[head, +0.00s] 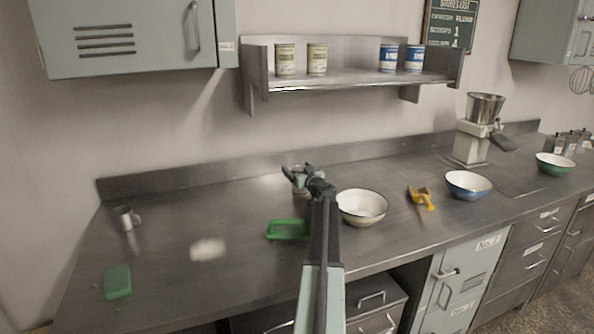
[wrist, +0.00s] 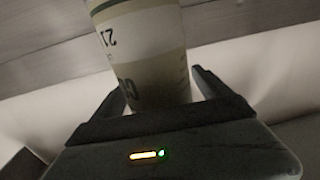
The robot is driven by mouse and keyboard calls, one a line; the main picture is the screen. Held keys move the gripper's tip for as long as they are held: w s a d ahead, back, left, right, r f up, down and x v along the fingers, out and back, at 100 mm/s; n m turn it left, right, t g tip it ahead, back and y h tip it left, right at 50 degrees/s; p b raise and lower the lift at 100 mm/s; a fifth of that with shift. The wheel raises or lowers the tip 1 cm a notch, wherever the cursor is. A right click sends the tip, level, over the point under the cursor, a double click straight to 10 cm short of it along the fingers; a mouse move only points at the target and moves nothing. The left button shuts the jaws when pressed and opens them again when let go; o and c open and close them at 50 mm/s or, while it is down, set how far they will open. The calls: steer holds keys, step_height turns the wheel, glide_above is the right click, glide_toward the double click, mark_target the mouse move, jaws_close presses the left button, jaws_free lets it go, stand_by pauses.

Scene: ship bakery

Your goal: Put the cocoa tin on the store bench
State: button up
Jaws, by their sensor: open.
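A tin with a cream and olive label (wrist: 145,50) fills the middle of the wrist view, with part of its lettering showing. It stands between the two fingers of my gripper (wrist: 160,92), which are apart, one on each side of it. In the head view my gripper (head: 303,172) is over the back middle of the steel bench (head: 180,235), and the tin (head: 298,188) is mostly hidden behind it. Whether the fingers touch the tin I cannot tell. Two similar cream tins (head: 285,60) stand on the wall shelf (head: 350,80).
Two blue tins (head: 388,58) stand on the shelf. A white bowl (head: 362,206) and green tray-like item (head: 288,229) are close to my arm. A yellow scoop (head: 421,198), blue bowl (head: 468,184) and grinder (head: 470,142) stand right. A metal mug (head: 126,218) and green block (head: 117,281) are left.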

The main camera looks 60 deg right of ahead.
step_height(320, 180, up, 4)
steer(key=p, duration=0.4)
steer(key=shift+r, duration=0.15)
steer(key=s+a, duration=0.9)
steer(key=a, duration=0.4)
steer(key=shift+s+r+p, duration=0.25)
steer(key=shift+r+p, duration=0.1)
steer(key=shift+p, duration=0.1)
